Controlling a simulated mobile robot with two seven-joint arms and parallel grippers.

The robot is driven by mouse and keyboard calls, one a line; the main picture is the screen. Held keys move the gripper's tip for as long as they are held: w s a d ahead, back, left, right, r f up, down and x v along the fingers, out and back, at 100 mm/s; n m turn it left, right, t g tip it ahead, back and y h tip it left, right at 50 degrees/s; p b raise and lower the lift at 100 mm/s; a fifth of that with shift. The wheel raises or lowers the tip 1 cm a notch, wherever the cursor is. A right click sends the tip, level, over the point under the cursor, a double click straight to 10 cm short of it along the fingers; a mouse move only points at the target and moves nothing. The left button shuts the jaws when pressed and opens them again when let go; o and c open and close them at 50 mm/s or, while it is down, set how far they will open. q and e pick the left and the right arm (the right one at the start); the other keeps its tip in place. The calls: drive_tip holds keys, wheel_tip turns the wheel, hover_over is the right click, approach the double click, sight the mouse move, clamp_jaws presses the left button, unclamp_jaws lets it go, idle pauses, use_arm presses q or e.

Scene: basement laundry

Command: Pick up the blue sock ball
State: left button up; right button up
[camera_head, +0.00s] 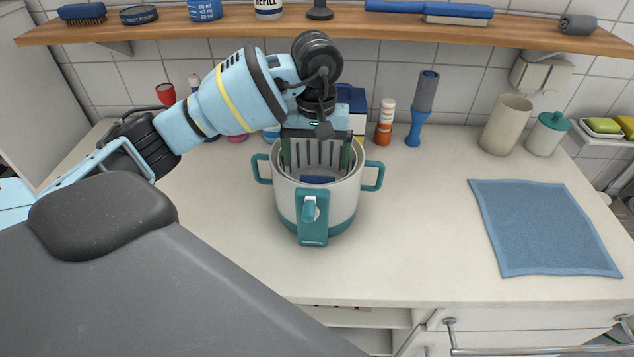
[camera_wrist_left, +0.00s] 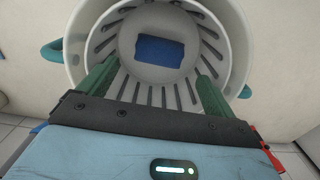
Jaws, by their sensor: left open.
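The blue sock ball (camera_head: 318,179) lies at the bottom inside a white tub with teal handles (camera_head: 343,212). In the left wrist view the blue sock ball (camera_wrist_left: 160,51) looks like a small dark blue roll on the tub's round grey floor. My left gripper (camera_head: 316,165) points down into the mouth of the tub, and it also shows in the left wrist view (camera_wrist_left: 155,78). Its dark green fingers are spread apart, with nothing between the tips. The sock ball is beyond the fingertips; I cannot tell the exact gap. My right gripper is not in view.
A slotted grey liner (camera_wrist_left: 104,30) rings the inside of the tub close to the fingers. Several bottles and a blue box (camera_head: 353,98) stand behind the tub. A blue cloth (camera_head: 545,228) lies at the right. The counter front is clear. A wooden shelf (camera_head: 400,28) hangs above.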

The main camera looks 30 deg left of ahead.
sight(317, 177)
use_arm(q)
drive_tip(key=shift+f, duration=0.5)
drive_tip(key=shift+d+f, duration=0.15)
drive_tip(key=shift+f, duration=2.6)
drive_tip(key=shift+c, duration=0.3)
drive_tip(key=c, duration=1)
